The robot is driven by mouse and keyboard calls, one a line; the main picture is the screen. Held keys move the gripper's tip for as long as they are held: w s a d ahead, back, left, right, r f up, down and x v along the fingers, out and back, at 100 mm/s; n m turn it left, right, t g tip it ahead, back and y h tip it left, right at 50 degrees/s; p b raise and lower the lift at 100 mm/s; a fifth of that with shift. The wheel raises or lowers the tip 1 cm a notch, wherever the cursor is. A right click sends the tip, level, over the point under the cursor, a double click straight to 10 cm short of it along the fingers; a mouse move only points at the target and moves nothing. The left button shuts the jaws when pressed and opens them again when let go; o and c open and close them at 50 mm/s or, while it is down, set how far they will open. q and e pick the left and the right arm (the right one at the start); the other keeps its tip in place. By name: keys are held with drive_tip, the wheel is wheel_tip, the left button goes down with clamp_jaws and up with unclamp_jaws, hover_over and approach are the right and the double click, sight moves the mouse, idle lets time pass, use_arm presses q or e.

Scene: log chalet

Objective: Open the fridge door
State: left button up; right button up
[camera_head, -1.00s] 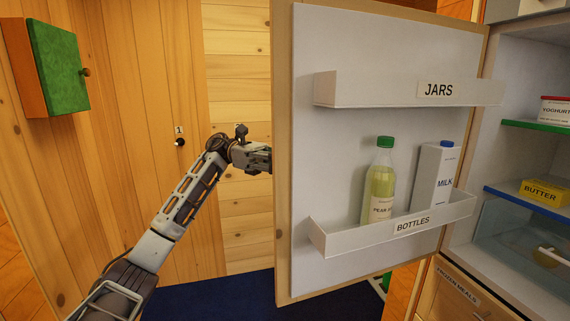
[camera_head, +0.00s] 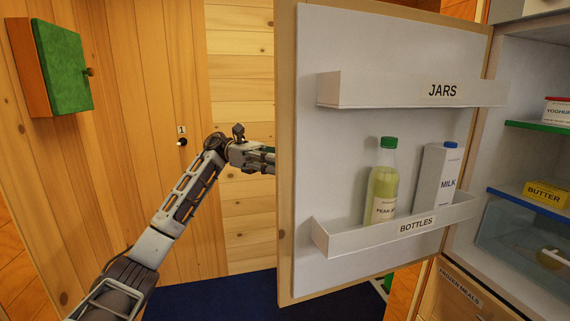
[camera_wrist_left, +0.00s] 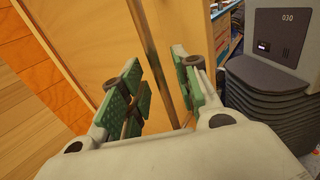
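The fridge door (camera_head: 390,45) stands wide open in the head view, its white inner side with the jar and bottle racks facing me. Its pale wooden outer side shows in the left wrist view (camera_wrist_left: 95,45), with a long thin metal handle bar (camera_wrist_left: 151,45). My left gripper (camera_head: 268,160) is at the door's free edge, its fingertips partly hidden behind the door. In the left wrist view its green-padded fingers (camera_wrist_left: 163,90) are apart, with the bar running between them; I see no clear contact. My right gripper is not in view.
The bottle rack (camera_head: 335,240) holds a juice bottle (camera_head: 383,185) and a milk carton (camera_head: 437,180). The fridge shelves (camera_head: 530,200) show at right, with butter (camera_head: 545,193). A green wall box (camera_head: 62,68) hangs at left. Dark blue floor (camera_head: 215,298) lies below the arm.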

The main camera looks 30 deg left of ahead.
use_arm(q)
drive_tip(key=w+a, duration=0.1)
drive_tip(key=a, duration=0.9)
idle(0.8)
